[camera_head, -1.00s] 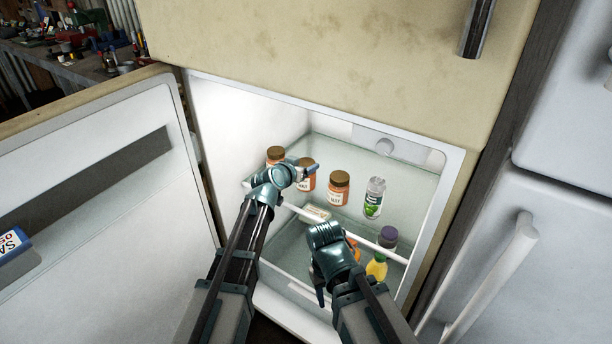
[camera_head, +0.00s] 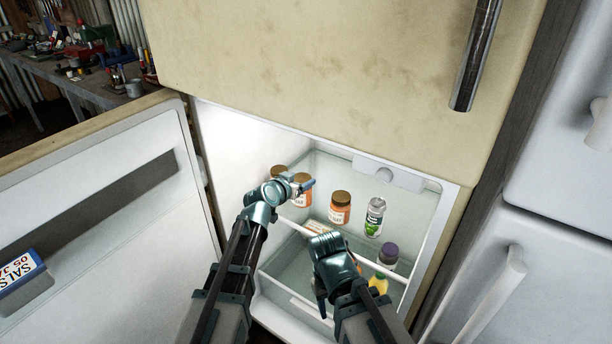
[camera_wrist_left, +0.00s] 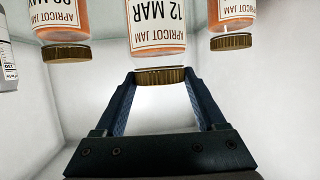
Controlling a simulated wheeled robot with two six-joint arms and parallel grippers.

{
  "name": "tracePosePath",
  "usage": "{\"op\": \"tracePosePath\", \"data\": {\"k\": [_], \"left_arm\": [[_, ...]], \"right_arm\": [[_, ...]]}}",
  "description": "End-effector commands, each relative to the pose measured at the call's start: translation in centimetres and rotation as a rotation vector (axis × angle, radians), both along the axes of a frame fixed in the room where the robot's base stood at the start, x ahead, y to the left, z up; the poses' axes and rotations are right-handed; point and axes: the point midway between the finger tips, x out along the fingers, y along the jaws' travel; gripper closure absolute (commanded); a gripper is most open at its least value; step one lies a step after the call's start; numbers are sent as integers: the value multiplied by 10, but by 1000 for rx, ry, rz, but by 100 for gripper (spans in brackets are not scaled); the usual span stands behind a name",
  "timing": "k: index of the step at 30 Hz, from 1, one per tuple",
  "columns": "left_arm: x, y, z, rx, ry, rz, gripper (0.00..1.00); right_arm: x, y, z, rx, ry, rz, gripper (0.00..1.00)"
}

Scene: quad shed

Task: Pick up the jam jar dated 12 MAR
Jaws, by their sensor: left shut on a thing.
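The jam jar dated 12 MAR (camera_wrist_left: 157,28) has orange jam, a white label and a brown lid. It is the middle of three apricot jam jars in the left wrist view, which shows them upside down. My left gripper (camera_wrist_left: 158,78) is shut on its lid, one finger on each side. In the head view, my left gripper (camera_head: 304,185) is in front of this jar (camera_head: 301,195) and hides part of it. I cannot tell whether the jar touches the shelf. My right gripper (camera_head: 322,302) is low in front of the fridge; its jaws are unclear.
Jam jars stand on either side, one at the left (camera_head: 278,171) and one at the right (camera_head: 340,208). A white bottle with a green label (camera_head: 374,218) is further right. Below are a purple-lidded jar (camera_head: 388,255) and a yellow bottle (camera_head: 379,283). The open fridge door (camera_head: 110,215) is at left.

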Motion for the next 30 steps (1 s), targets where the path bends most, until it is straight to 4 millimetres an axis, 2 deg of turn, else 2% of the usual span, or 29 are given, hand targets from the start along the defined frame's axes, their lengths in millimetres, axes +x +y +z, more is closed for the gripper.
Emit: {"op": "tracePosePath", "data": {"k": [1, 6, 12, 20, 30], "left_arm": [[-16, 9, 2, 1, -1, 3, 100], [-51, 32, 6, 0, -1, 3, 100], [-83, 54, 10, -1, -2, 2, 100], [-102, 68, 12, 0, -2, 1, 100], [-105, 70, 17, -1, -2, 0, 100]], "right_arm": [[0, 0, 2, 0, 0, 0, 50], [0, 0, 6, 0, 0, 0, 50], [0, 0, 9, 0, 0, 0, 50], [0, 0, 11, 0, 0, 0, 50], [0, 0, 16, 0, 0, 0, 50]]}}
